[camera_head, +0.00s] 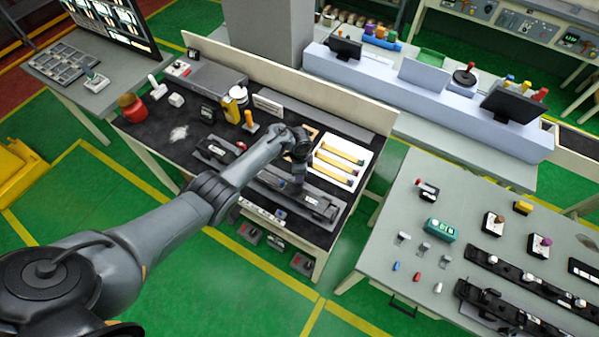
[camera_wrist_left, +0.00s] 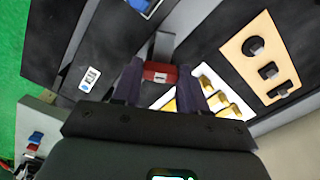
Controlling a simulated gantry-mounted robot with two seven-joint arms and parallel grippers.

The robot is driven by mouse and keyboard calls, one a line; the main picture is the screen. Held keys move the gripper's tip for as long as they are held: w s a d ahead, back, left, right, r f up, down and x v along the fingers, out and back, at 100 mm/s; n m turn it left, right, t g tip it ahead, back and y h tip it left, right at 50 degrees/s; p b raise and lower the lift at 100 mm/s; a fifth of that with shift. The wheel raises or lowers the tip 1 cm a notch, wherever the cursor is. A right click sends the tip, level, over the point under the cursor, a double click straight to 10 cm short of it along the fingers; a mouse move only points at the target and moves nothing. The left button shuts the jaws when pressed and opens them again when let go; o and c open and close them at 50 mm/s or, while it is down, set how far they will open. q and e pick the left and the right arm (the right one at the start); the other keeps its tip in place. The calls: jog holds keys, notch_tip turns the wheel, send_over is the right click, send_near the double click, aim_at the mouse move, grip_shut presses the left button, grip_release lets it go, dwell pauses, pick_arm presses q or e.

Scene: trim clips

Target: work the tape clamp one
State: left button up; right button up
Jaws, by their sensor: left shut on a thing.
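The clamp is a red block marked "1" (camera_wrist_left: 160,74) with a grey bar (camera_wrist_left: 163,46) beyond it in the left wrist view. My left gripper (camera_wrist_left: 160,68) has its two dark fingers on either side of the red block and is shut on it. In the head view my left gripper (camera_head: 297,184) reaches down to the long dark grey fixture (camera_head: 318,205) on the black-topped bench. The arm and gripper hide the clamp there. My right gripper is in neither view.
A white tray with yellow strips (camera_head: 340,157) lies right beside the gripper. A tan board with cut-outs (camera_wrist_left: 262,58) shows in the wrist view. A yellow bottle (camera_head: 231,111) and an orange-handled tool (camera_head: 249,119) stand farther left. A grey table (camera_head: 400,255) stands at right.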

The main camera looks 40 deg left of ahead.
pick_arm(q)
jog(key=shift+m, duration=0.9)
jog(key=o, duration=1.1)
jog(key=shift+c, duration=0.2)
notch_tip(320, 180, up, 11)
jog(key=p, duration=0.3)
jog(key=shift+p, duration=0.3)
jog(key=shift+f, duration=0.1)
